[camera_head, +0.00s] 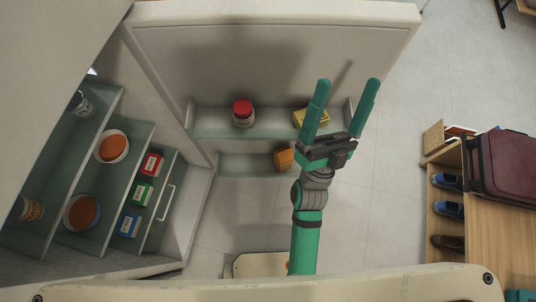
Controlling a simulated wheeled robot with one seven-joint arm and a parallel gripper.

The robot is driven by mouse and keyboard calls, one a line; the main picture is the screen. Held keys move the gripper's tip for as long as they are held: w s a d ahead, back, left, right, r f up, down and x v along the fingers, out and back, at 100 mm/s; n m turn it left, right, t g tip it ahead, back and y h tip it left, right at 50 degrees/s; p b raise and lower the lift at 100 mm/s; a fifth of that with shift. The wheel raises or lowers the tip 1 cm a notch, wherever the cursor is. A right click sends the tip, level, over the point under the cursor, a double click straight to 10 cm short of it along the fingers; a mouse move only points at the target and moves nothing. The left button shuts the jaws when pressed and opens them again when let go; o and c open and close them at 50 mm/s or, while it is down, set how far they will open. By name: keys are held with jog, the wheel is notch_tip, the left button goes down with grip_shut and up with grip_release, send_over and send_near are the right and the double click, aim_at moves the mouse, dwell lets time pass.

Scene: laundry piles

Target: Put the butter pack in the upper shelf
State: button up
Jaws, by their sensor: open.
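A yellow pack (304,117), which looks like the butter pack, lies on the door shelf (268,130) at its right end. A finger of my gripper partly covers it in the picture. My gripper (347,84) is open, with nothing between its fingers, and points up in the picture in front of the open fridge door. Whether it touches the pack cannot be told. Inside the fridge at left are several glass shelves, the upper shelf (46,215) at the far left among them. A white-and-grey jar (82,105) and an orange-and-white can (31,210) stand on it.
A red-lidded jar (243,114) shares the door shelf. An orange item (284,159) is in the lower door bin. Two orange-filled bowls (111,147) (82,213) and red, green and blue boxes (128,224) occupy lower shelves. A wooden rack (446,245) with shoes and a suitcase stands right.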

jog(key=s+a+f+n+g+y, duration=0.3)
jog(key=s+a+f+n+g, duration=0.1)
jog(key=f, duration=0.5)
jog(key=s+a+f+n+g+y, duration=0.4)
jog(key=s+a+f, duration=0.2)
jog(key=f, duration=0.4)
jog(key=s+a+f+n+g+y, duration=0.3)
jog(key=s+f, duration=0.4)
jog(key=f, duration=0.3)
jog(key=a+n+g, duration=0.1)
jog(key=a+n, duration=0.1)
jog(key=shift+a+f, duration=0.2)
jog(key=shift+a, duration=0.1)
jog(key=shift+o, duration=0.3)
jog(key=shift+o, duration=0.6)
